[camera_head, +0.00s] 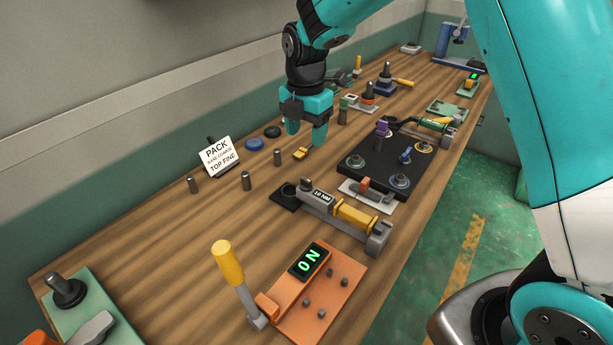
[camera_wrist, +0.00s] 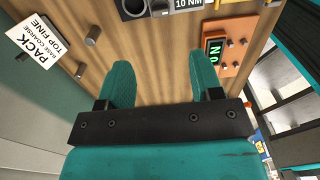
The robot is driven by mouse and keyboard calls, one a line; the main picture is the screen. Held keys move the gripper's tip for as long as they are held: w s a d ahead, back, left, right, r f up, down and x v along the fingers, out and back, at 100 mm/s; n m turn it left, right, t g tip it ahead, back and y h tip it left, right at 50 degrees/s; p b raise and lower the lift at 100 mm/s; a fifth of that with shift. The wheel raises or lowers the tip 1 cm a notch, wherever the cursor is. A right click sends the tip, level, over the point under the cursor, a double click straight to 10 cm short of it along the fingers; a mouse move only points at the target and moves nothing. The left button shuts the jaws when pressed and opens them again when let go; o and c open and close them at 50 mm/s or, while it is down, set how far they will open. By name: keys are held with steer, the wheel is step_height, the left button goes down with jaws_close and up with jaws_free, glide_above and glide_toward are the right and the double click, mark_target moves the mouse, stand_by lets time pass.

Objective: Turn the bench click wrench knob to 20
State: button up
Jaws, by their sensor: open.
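The bench click wrench (camera_head: 318,206) lies across the front middle of the bench, grey with a yellow grip (camera_head: 355,213). Its grey end block (camera_head: 378,238) is at the right. Its small display reads 10 NM, more clearly in the wrist view (camera_wrist: 188,4), where the rest of the wrench (camera_wrist: 160,8) is largely cut off at the top edge. I cannot tell for certain which part is the knob. My gripper (camera_head: 306,138) hangs above the bench behind the wrench, open and empty, apart from it. Both fingers (camera_wrist: 162,68) show in the wrist view.
An orange box (camera_head: 318,301) with an ON display and a yellow-topped lever (camera_head: 228,264) stands in front of the wrench. A black plate (camera_head: 375,168) with several round fittings lies behind it. A PACK sign (camera_head: 219,156) and short grey posts (camera_head: 245,180) stand left.

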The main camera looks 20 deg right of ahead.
mark_target(306, 179)
step_height(306, 179, down, 14)
steer(key=p, duration=0.2)
steer(key=shift+p, duration=0.3)
steer(key=shift+c, duration=0.4)
steer(key=c, duration=0.9)
